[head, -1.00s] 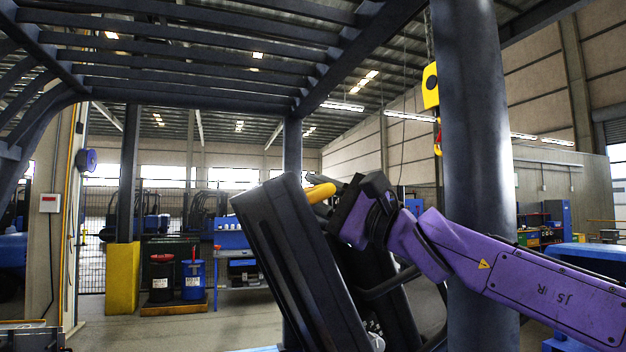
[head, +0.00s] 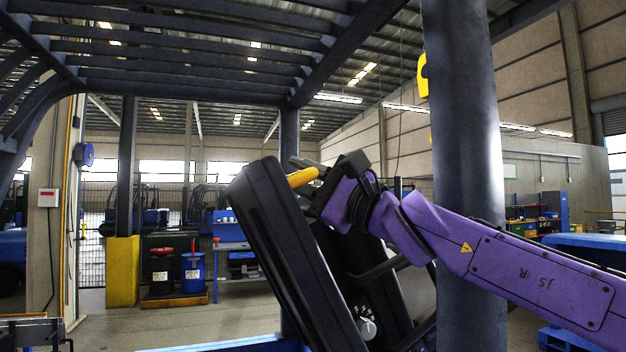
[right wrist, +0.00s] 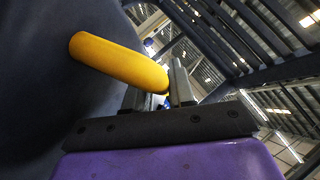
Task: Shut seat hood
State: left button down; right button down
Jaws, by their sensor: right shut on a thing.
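The seat hood (head: 290,265) is a long black panel in the middle of the head view. It stands steeply tilted, raised, with its upper end leaning left. A yellow handle (head: 303,177) sticks out near its top. My right gripper (head: 308,172) is shut on this handle, its purple arm coming in from the right. In the right wrist view the yellow handle (right wrist: 118,60) runs from the dark hood surface (right wrist: 40,80) to between the fingers (right wrist: 160,88). The hood's lower end is cut off by the frame. My left gripper is not in view.
A thick dark pillar (head: 462,130) stands close behind my right arm. A slatted overhead guard (head: 190,60) spans above. A dark bar and a grey knob (head: 366,328) are beside the hood. A yellow post base (head: 122,270) and drums (head: 193,272) stand farther back left.

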jog(key=s+a+f+n+g+h+b, duration=0.1)
jog(key=s+a+f+b, duration=0.2)
jog(key=a+f, duration=0.6)
jog(key=s+a+f+n+g+h+b, duration=0.1)
jog(key=s+a+f, duration=0.3)
jog(key=a+f, duration=0.5)
jog(key=s+a+f+n+g+b, duration=0.1)
jog(key=s+a+f+n+b, duration=0.2)
jog(key=a+f, duration=0.6)
jog(key=a+b, duration=0.1)
jog(key=a, duration=0.4)
jog(key=shift+s+a+g+h+b, duration=0.2)
jog(key=shift+g+h+b, duration=0.15)
jog(key=shift+g+h, duration=0.05)
jog(key=shift+r, duration=0.15)
jog(key=c, duration=1.3)
grip_release()
jog(key=shift+c, duration=0.2)
jog(key=shift+w, duration=0.25)
jog(key=shift+s, duration=0.15)
